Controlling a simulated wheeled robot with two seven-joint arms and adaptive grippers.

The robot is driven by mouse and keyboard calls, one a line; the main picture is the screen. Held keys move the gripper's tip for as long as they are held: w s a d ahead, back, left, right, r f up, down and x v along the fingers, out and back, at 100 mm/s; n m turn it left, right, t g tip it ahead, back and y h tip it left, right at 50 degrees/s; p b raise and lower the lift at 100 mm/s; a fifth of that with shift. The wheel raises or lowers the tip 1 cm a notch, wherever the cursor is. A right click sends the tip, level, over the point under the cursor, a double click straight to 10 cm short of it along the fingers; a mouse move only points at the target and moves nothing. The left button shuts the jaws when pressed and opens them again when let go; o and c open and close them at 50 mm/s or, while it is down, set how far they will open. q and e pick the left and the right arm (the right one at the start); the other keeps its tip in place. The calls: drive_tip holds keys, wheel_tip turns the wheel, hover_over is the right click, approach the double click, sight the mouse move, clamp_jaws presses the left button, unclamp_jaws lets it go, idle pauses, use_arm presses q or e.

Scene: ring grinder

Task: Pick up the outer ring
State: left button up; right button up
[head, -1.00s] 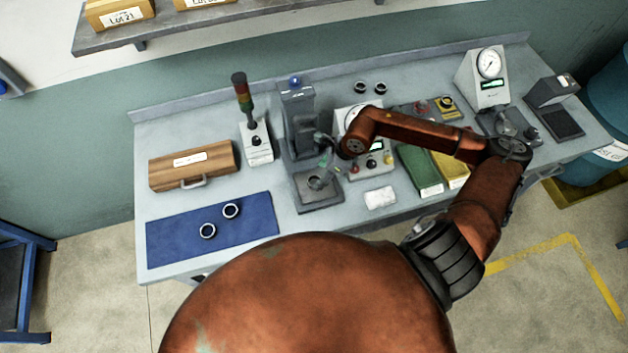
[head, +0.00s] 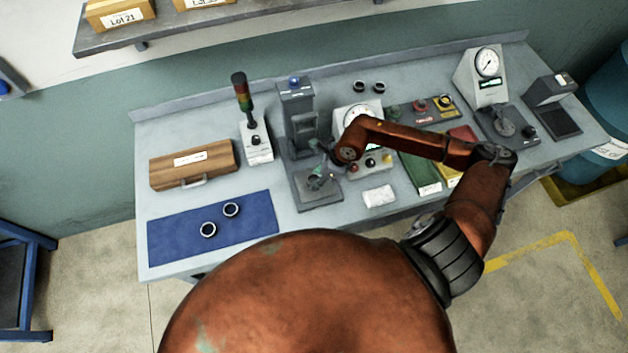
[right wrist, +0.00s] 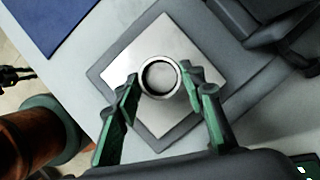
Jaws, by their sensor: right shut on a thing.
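My left gripper is not in view.
Two rings (head: 231,209) lie on a blue mat (head: 175,238) at the left. Two darker rings (head: 359,87) stand at the back. The station's column (head: 298,105), a dial gauge unit (head: 355,113), a signal tower (head: 256,140) and a white cloth (head: 379,196) are close by.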

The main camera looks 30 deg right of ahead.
drive_tip(key=c, duration=0.5)
drive_tip(key=shift+r, duration=0.1)
